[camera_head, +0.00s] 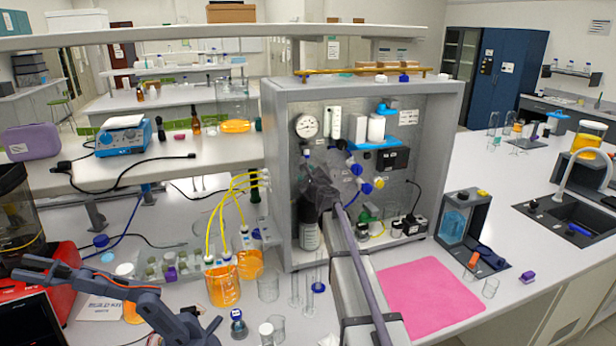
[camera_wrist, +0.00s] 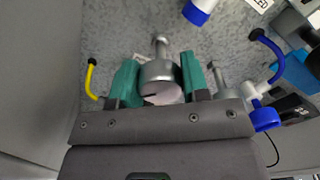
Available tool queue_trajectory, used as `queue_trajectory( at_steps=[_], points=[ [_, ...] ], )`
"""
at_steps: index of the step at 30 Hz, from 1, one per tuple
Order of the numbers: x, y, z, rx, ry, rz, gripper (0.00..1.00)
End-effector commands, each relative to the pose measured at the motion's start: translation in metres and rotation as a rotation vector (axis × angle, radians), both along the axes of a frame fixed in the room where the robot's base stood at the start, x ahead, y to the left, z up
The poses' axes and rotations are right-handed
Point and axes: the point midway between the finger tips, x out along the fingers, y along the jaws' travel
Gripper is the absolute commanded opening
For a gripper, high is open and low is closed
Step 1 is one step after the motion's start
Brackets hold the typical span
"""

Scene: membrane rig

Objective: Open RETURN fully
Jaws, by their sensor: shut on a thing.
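My gripper (camera_wrist: 158,88) has its two green fingers on either side of a grey metal knob or valve body (camera_wrist: 161,72) on the rig's panel and is shut on it. A stem shows above the knob. In the head view my gripper (camera_head: 318,192) is dark and reaches the panel left of the blue valve parts (camera_head: 367,188), hiding what it holds. No RETURN label is readable, so I cannot tell whether this knob is RETURN or how far it is turned. The grey rig cabinet (camera_head: 274,150) stands open at the front.
A blue-ended tube and fitting (camera_wrist: 264,118) sit close right of the gripper, and a yellow tube (camera_wrist: 91,78) is to its left. A round gauge (camera_head: 306,126) is above. Orange beakers (camera_head: 222,285) with yellow tubes stand left of the cabinet. A pink mat (camera_head: 430,297) lies clear at right.

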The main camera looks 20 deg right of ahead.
Motion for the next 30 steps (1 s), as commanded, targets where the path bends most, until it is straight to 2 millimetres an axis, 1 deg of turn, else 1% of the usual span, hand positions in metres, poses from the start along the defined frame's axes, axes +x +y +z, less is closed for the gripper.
queue_trajectory(
  at_steps=[3, 9, 22, 23, 30],
  points=[
    [-0.0003, 0.0003, -0.0002, -0.051, 0.002, 0.0, 0.18],
    [-0.0003, 0.0004, -0.0003, -0.1, 0.003, 0.0, 0.18],
    [-0.0004, 0.0003, -0.0004, -0.11, 0.004, 0.0, 0.18],
    [-0.0004, 0.0003, -0.0004, -0.11, 0.004, 0.0, 0.44],
    [-0.0002, 0.0003, -0.0002, -0.11, 0.004, 0.0, 0.67]
  ],
)
